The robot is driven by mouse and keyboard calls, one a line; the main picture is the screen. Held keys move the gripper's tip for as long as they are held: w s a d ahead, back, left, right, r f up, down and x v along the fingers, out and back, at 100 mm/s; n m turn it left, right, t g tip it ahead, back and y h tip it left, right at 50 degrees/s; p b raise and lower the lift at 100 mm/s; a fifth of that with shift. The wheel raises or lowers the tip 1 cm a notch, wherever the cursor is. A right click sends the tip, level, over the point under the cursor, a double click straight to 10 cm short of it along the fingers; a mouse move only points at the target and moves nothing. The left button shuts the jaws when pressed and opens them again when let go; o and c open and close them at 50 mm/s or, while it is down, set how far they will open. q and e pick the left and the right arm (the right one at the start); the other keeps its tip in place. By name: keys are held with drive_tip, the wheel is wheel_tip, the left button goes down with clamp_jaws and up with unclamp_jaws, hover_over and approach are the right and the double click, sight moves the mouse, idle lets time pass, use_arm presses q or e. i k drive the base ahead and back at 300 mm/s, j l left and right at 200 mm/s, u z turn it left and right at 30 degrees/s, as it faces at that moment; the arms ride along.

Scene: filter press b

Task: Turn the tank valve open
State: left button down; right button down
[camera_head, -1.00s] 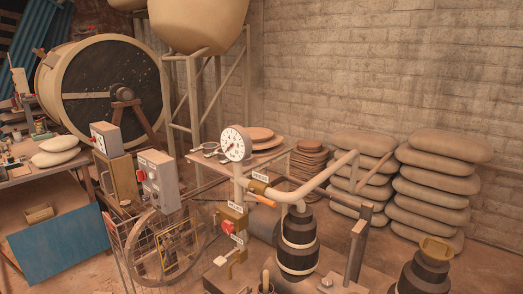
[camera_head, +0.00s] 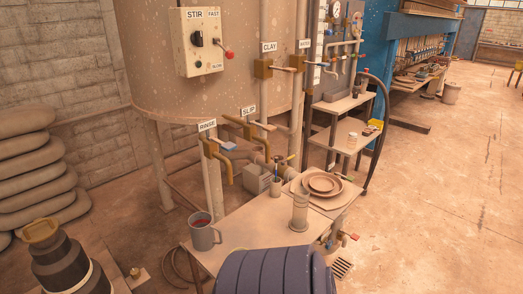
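The large tank (camera_head: 160,85) stands at left centre on legs. Several labelled valves are on pipes in front of it: the clay valve (camera_head: 263,68), the water valve (camera_head: 297,62), the slip valve (camera_head: 250,131) and the rinse valve (camera_head: 208,148). The rinse valve has a blue lever (camera_head: 228,146) pointing right. The clay valve's lever (camera_head: 285,69) also points right. No label reads "tank", so I cannot tell which valve is meant.
Stacked sacks (camera_head: 30,165) are left; open floor (camera_head: 440,210) is right.

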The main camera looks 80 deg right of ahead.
sight(292, 156)
drive_tip(key=k+l+z, duration=0.1)
drive_tip(key=z, duration=0.25)
drive_tip(key=l+z, duration=0.35)
drive_tip(key=k+l+z, duration=0.1)
drive_tip(key=z, duration=0.25)
